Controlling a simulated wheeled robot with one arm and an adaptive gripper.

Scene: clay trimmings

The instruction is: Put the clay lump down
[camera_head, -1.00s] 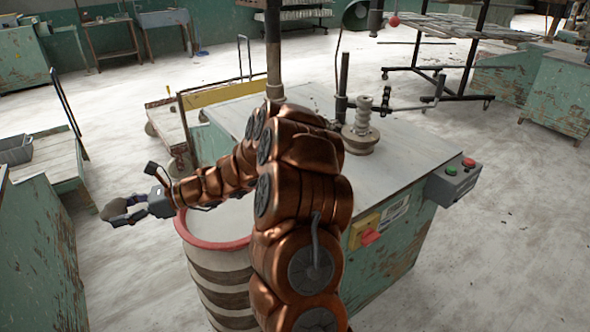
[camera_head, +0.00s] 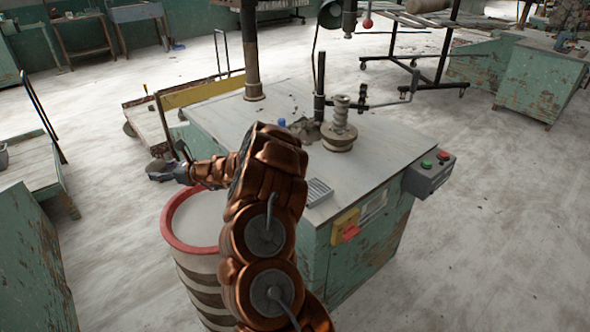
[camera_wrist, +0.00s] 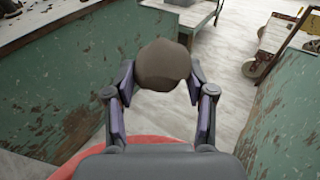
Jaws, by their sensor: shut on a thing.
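The clay lump (camera_wrist: 162,62) is a rounded grey-brown piece. It sits between the fingertips of my gripper (camera_wrist: 161,82), which is shut on it in the wrist view. In the head view my gripper (camera_head: 165,172) is small, at left beyond the red-rimmed drum, and the lump is hard to make out there. The lump is held in the air, with pale floor and a green bench side behind it in the wrist view. The lump's underside is not clearly seen.
The striped drum (camera_head: 205,285) with a red rim stands against the green workbench (camera_head: 395,152). On the bench top are a ribbed clay piece (camera_head: 340,133), dark trimmings (camera_head: 304,129) and a small grate (camera_head: 318,191). A low cart (camera_head: 148,115) stands behind. Open floor lies right.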

